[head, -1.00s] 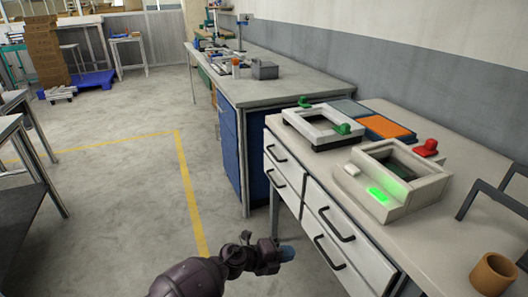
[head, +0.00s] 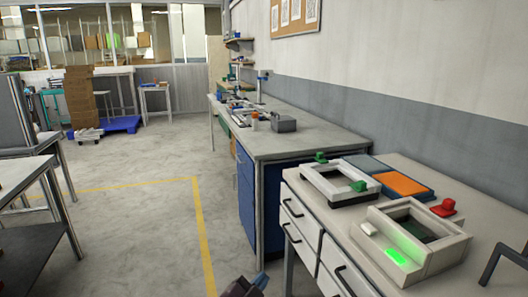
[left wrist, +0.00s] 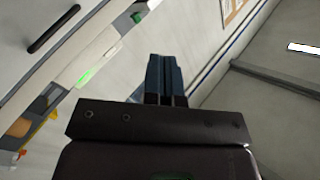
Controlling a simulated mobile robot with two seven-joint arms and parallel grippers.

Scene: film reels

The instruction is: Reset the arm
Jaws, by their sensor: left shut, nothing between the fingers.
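My left gripper (head: 258,282) shows at the bottom edge of the head view, in front of the drawers. Only its blue fingertips and a bit of dark body are visible there. In the left wrist view its blue fingers (left wrist: 160,78) are together with nothing between them. The gripper is apart from the bench and touches nothing that I can see. The rest of my left arm is out of the picture. My right gripper is not in view.
The near bench with white drawers (head: 301,217) holds a white frame (head: 322,192) with green clips, a beige fixture (head: 455,254) lit green, an orange pad (head: 403,186) and a red knob (head: 444,207). A longer bench (head: 262,202) stands behind.

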